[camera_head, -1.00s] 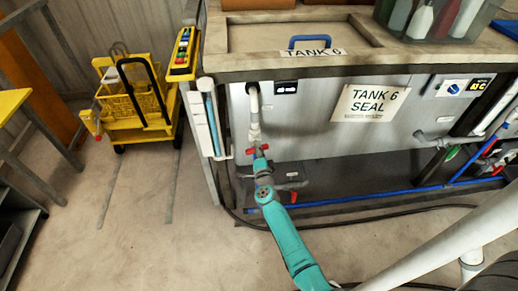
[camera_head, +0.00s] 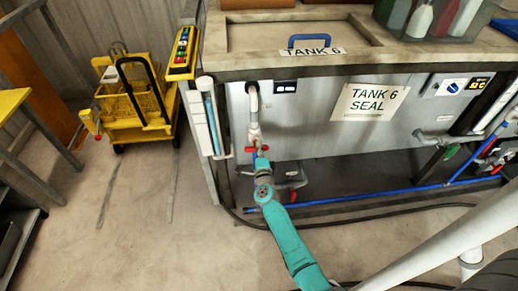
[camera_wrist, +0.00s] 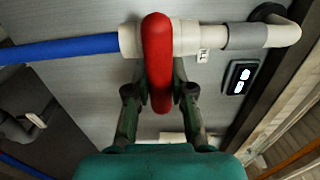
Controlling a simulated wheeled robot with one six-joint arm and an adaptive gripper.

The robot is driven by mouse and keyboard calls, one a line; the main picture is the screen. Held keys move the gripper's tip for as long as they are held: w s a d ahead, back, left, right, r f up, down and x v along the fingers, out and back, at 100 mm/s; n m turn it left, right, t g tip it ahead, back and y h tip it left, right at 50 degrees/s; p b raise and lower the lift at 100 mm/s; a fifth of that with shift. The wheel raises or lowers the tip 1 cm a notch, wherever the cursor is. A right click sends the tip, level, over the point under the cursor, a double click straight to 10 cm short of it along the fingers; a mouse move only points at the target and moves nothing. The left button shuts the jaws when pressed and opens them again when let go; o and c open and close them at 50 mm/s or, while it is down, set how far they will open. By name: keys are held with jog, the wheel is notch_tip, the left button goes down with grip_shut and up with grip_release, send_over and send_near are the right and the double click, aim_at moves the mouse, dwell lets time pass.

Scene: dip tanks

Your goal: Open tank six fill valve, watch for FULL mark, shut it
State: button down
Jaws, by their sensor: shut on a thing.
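The red valve handle (camera_wrist: 157,60) lies across the pale fill pipe (camera_wrist: 215,37) in the wrist view. My gripper (camera_wrist: 160,95) is shut on the handle's near end, one finger on each side. In the head view the red handle (camera_head: 250,149) shows on the upright pipe (camera_head: 253,125) at the tank's front left, with my gripper (camera_head: 262,160) at it. Tank six (camera_head: 300,130) carries the TANK 6 SEAL sign (camera_head: 369,102). A sight tube (camera_head: 212,125) with a blue column stands at its left corner. I cannot read a FULL mark on it.
A small dark display (camera_head: 285,87) is on the tank front; it also shows in the wrist view (camera_wrist: 239,77). A yellow cart (camera_head: 135,105) stands left. Blue pipe (camera_head: 370,196) and a dark hose (camera_head: 400,213) run low along the tank. Floor between cart and tank is clear.

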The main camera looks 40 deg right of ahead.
jog(key=c, duration=1)
grip_release()
jog(key=shift+s, duration=0.1)
jog(key=v, duration=1.2)
